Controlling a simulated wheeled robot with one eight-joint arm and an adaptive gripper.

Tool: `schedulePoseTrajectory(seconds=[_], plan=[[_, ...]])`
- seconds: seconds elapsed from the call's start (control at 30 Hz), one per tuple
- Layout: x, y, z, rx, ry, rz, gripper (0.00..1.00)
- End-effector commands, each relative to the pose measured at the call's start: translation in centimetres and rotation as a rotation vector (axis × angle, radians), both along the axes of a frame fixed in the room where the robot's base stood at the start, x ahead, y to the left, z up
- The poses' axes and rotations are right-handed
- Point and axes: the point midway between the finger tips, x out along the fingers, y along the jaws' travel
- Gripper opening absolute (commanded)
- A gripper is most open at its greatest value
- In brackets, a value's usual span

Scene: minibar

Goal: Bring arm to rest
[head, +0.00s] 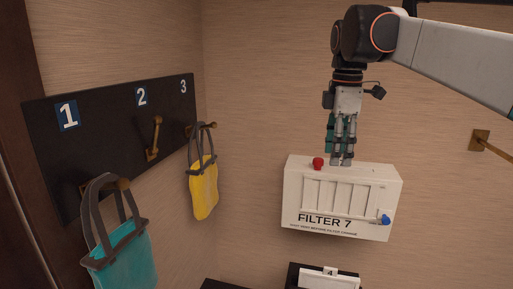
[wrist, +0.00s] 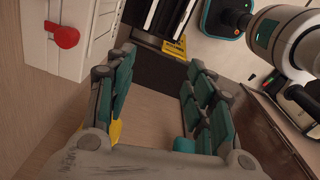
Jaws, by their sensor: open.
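My gripper (head: 341,158) hangs pointing down in the head view, in front of or just above the top edge of the white FILTER 7 box (head: 292,195); I cannot tell whether it touches. In the wrist view my gripper (wrist: 160,85) has its teal-padded fingers spread apart, with nothing held between them. My arm reaches in from the upper right. The box has a red knob (head: 318,163) on top and a blue knob (head: 384,219) at its lower right. The box (wrist: 85,25) and red knob (wrist: 62,35) also show at the wrist view's upper left.
A black board (head: 100,135) numbered 1 to 3 is on the left wall. A teal bag (head: 125,262) hangs at 1, a yellow bag (head: 203,192) at 3; hook 2 (head: 154,138) is bare. A brass wall fixture (head: 481,140) is right. A black object (head: 295,274) stands below the box.

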Motion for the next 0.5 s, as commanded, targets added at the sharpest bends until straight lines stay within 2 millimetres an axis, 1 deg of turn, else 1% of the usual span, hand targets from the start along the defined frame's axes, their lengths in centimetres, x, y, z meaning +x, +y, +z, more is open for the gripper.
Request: schedulePoseTrajectory(seconds=[0.03, 0.23, 0.33, 0.37, 0.47, 0.5], plan=[[-0.5, 0.0, -1.0, 0.001, -0.008, -0.021, 0.49], [-2.2, -0.1, -4.4, 0.01, -0.055, -0.138, 0.49], [-3.5, -0.1, -6.8, 0.02, -0.085, -0.216, 0.49], [-4.0, -0.2, -7.8, 0.023, -0.097, -0.245, 0.49], [-6.0, -0.2, -11.6, 0.042, -0.14, -0.361, 0.49], [-6.8, -0.2, -13.4, 0.052, -0.16, -0.412, 0.49]])
